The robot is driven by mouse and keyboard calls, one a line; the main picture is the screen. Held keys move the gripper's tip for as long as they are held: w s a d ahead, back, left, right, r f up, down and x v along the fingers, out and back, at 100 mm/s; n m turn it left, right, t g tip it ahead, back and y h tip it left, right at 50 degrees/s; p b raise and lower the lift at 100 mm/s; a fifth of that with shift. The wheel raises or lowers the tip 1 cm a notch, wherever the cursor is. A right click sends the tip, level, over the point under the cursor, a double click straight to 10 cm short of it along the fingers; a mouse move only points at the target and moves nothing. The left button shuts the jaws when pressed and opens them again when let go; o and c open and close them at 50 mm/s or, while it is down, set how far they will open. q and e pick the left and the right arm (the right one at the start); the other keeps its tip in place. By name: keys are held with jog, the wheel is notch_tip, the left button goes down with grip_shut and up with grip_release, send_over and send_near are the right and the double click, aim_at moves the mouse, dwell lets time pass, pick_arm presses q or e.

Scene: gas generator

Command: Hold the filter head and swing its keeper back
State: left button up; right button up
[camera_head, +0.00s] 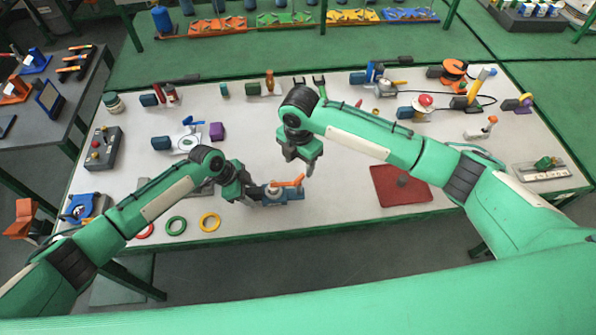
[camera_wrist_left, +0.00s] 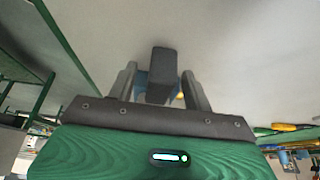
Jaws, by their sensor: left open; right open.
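What looks like the filter head is a blue fixture (camera_head: 283,195) with a grey round part on top, near the front edge of the table. An orange lever (camera_head: 290,182), which seems to be the keeper, lies across its top. My left gripper (camera_head: 250,193) is at the fixture's left end. In the left wrist view its open fingers (camera_wrist_left: 160,85) stand on either side of a dark block (camera_wrist_left: 162,68), with blue behind it; contact is not clear. My right gripper (camera_head: 302,165) is open and empty, above and behind the orange lever, apart from it.
Yellow (camera_head: 210,221), green (camera_head: 175,225) and red rings lie left of the fixture. A red mat (camera_head: 402,186) lies to the right. The white table (camera_head: 335,195) is clear between fixture and mat.

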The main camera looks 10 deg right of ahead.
pick_arm(q)
jog(key=shift+r, duration=0.1)
jog(key=v, duration=1.1)
jog(key=shift+a+r, duration=0.2)
jog(key=shift+r, duration=0.15)
